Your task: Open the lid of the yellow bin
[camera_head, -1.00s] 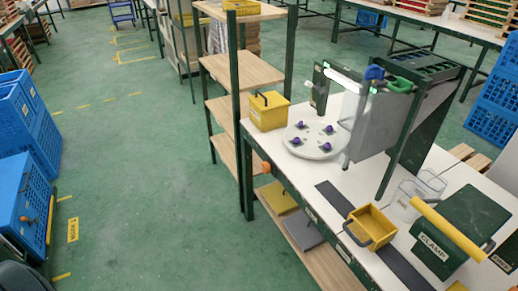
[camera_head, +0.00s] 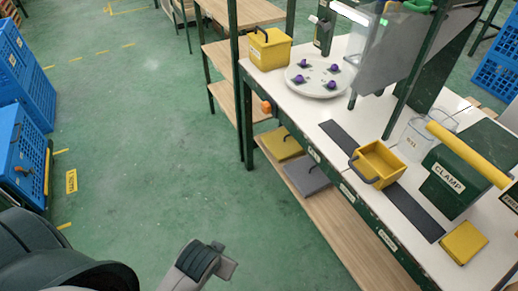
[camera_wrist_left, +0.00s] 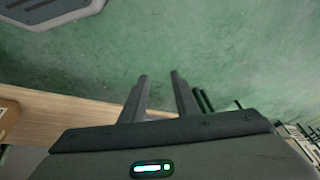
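A yellow bin (camera_head: 268,51) with a dark handle on top stands at the far left end of the white worktable in the head view. Its top looks closed. Part of my arm shows at the bottom of the head view, well away from both yellow containers. My right gripper is not in view.
A round white disc (camera_head: 299,84) with several purple knobs lies beside the bin. A green clamp box (camera_head: 462,170) with a yellow bar and a flat yellow block (camera_head: 463,243) are nearer right. Blue crates (camera_head: 22,145) stand left. Green floor (camera_head: 160,150) between is clear.

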